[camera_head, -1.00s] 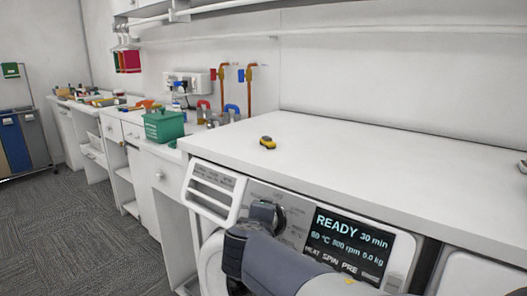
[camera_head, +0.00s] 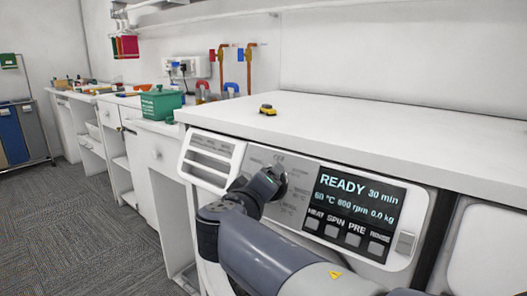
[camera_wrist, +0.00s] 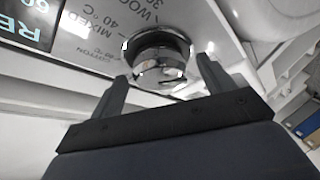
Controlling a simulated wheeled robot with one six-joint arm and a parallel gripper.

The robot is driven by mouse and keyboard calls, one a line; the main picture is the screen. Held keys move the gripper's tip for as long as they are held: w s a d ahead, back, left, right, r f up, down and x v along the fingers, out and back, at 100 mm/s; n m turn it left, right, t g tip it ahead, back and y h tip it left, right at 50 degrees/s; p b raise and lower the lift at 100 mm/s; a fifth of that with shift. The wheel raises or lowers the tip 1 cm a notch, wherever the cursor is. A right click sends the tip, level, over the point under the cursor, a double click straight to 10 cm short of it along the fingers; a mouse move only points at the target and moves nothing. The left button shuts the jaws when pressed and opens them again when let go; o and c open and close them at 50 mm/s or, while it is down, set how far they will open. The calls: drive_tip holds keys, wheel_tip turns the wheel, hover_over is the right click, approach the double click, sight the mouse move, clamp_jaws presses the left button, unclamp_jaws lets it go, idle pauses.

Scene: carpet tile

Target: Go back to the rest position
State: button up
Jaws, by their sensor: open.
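My gripper (camera_wrist: 163,95) is open in the wrist view. Its two dark fingers stand either side of the chrome dial (camera_wrist: 160,62) on the washing machine's front panel, with gaps beside the dial. In the head view my arm reaches up from the bottom right to the panel, and my gripper (camera_head: 270,184) is at the dial, which it mostly hides. The washing machine's display (camera_head: 355,212) reads READY, 30 min, 60 °C, 800 rpm, 0.0 kg.
A white worktop (camera_head: 370,130) runs over the machine, with a small yellow and black object (camera_head: 267,109) on it. A green basket (camera_head: 161,103) and tools stand on the left counter. Carpet floor (camera_head: 80,225) is clear at the left. Bins (camera_head: 22,130) stand at the far left.

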drive_tip(key=shift+a+f+m+h+b, duration=0.1)
drive_tip(key=shift+m+h+b, duration=0.5)
drive_tip(key=shift+m, duration=0.75)
drive_tip(key=shift+a+m+h+b, duration=0.1)
drive_tip(key=shift+m+h+b, duration=0.25)
drive_tip(key=shift+m+h, duration=0.7)
drive_tip(key=shift+m+y, duration=0.35)
drive_tip(key=shift+m, duration=0.05)
drive_tip(key=shift+f, duration=0.1)
